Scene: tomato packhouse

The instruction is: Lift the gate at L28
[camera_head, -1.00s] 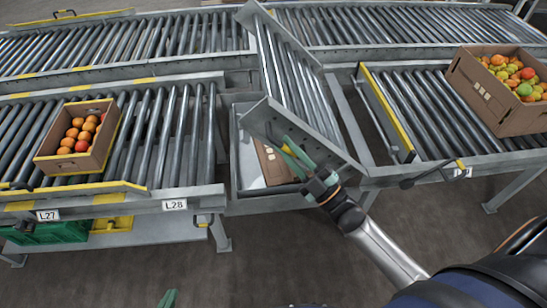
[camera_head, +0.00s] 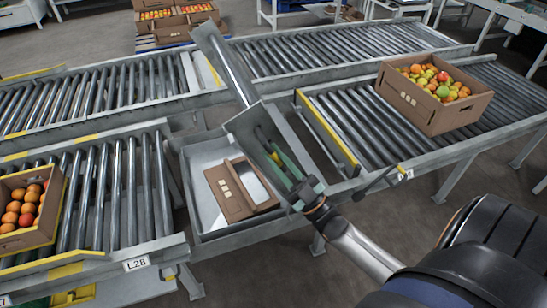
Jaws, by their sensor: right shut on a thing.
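The grey metal gate (camera_head: 227,62) by the L28 label (camera_head: 136,264) stands tilted up steeply above the gap in the near conveyor line. I see it nearly edge-on, so its rollers are mostly hidden. My right gripper (camera_head: 272,150), with green fingers, is shut on the gate's near end plate (camera_head: 248,130). The fingertips are partly hidden by the plate. My left gripper is not in view.
Below the gate is a grey tray (camera_head: 195,165) with a brown carton (camera_head: 222,192) in it. A carton of oranges (camera_head: 40,232) sits left; a carton of mixed tomatoes (camera_head: 415,98) sits on the right conveyor. A yellow-edged stop (camera_head: 325,130) borders the gap's right side.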

